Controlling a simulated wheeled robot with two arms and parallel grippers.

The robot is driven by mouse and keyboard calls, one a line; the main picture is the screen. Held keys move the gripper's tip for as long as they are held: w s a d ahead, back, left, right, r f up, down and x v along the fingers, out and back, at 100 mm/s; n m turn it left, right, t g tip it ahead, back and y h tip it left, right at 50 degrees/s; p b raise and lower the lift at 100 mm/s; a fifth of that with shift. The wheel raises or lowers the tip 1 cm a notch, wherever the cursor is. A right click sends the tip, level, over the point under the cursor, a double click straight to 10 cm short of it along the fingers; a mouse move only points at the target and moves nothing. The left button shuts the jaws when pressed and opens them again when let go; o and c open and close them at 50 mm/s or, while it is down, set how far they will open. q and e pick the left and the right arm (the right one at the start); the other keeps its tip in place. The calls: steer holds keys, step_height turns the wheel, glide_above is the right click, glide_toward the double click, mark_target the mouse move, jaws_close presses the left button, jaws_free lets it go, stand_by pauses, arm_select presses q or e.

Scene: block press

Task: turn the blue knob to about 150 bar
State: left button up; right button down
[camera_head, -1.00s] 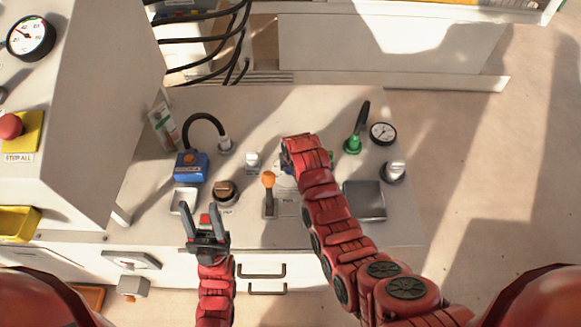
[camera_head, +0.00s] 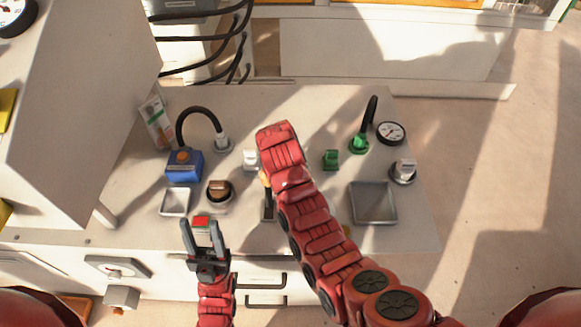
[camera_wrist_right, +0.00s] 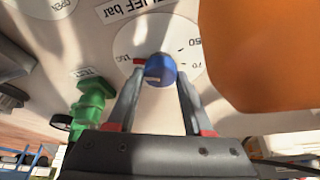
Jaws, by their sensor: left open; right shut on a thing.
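The blue knob (camera_wrist_right: 160,68) stands on a round white dial plate (camera_wrist_right: 132,38) in the right wrist view. My right gripper (camera_wrist_right: 161,78) is shut on the knob, one finger on each side. In the head view my right arm (camera_head: 305,210) hides both the knob and the gripper's fingers. My left gripper (camera_head: 203,232) is open and empty near the panel's front edge, by a red-topped button (camera_head: 201,222).
An orange lever knob (camera_wrist_right: 262,50) fills the right wrist view's upper right, close to the camera. A green fitting (camera_wrist_right: 92,103) is at its left. On the panel stand a blue box (camera_head: 184,167), a brown knob (camera_head: 219,190), a gauge (camera_head: 391,133) and a grey tray (camera_head: 373,221).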

steer(key=shift+f, duration=0.1)
stand_by(0.3)
steer(key=shift+c, duration=1.5)
jaws_free()
steer(key=v, duration=0.5)
steer(key=shift+a+b, duration=0.1)
steer(key=shift+b, duration=0.25)
steer(key=p+v, duration=0.8)
steer(key=v, duration=0.4)
steer(key=shift+r, duration=0.25)
